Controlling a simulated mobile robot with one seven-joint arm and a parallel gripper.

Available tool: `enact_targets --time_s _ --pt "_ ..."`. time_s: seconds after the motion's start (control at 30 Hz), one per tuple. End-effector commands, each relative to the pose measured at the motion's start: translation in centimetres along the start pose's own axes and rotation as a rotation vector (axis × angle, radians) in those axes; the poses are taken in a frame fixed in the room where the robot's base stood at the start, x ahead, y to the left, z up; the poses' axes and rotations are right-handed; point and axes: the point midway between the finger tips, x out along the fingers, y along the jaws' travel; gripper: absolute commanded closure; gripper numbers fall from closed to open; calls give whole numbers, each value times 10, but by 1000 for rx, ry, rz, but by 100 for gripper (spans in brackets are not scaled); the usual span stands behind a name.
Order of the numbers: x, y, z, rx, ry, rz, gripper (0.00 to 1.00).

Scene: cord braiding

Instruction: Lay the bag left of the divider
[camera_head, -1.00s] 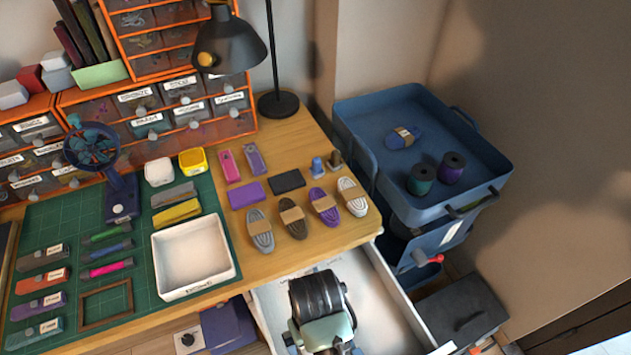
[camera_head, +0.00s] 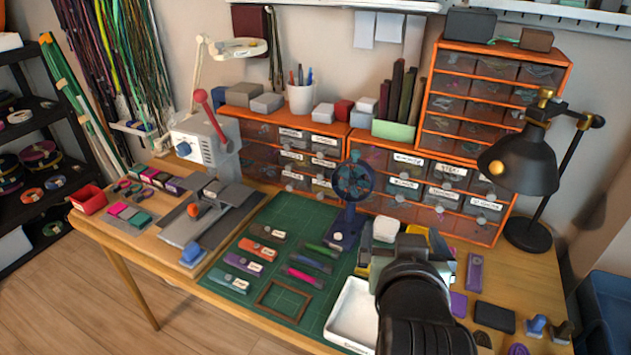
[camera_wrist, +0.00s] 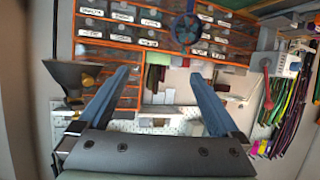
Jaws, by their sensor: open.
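I cannot make out a bag or a divider in either current view. The drawer under the desk is out of sight. My gripper is open in the wrist view (camera_wrist: 159,78), its two blue-grey fingers spread wide with nothing between them. In the head view my dark arm rises in front of the desk's right part and hides some of it. The wrist view looks upside down, with the orange drawer cabinets (camera_wrist: 113,45) beyond the fingers; they also show in the head view (camera_head: 436,183).
A white tray (camera_head: 352,312) lies beside the green cutting mat (camera_head: 232,268), partly behind my arm. A black lamp (camera_head: 524,160) and small fan (camera_head: 353,183) stand on the desk. A blue cart (camera_head: 606,310) is at the right edge. Floor at left is clear.

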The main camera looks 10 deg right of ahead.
Motion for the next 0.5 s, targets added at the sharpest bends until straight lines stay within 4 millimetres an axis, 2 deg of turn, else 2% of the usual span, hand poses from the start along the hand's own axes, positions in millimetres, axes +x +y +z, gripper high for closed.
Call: enact_targets --time_s 0.03,0.1,0.17,0.2,0.3,0.33,0.4,0.5 --pt "-15 -20 -50 -8 147 -35 1" --pt "-45 -45 -110 -7 345 -82 1" --pt "-78 -63 -158 2 514 -123 1" --pt "-103 -74 -185 12 620 -151 1" --pt "-166 -94 -238 44 855 -215 1" --pt "-184 -98 -249 54 914 -232 1" --pt "-220 -104 -269 77 1030 -264 1" --pt "-254 -107 -284 103 1137 -293 1"
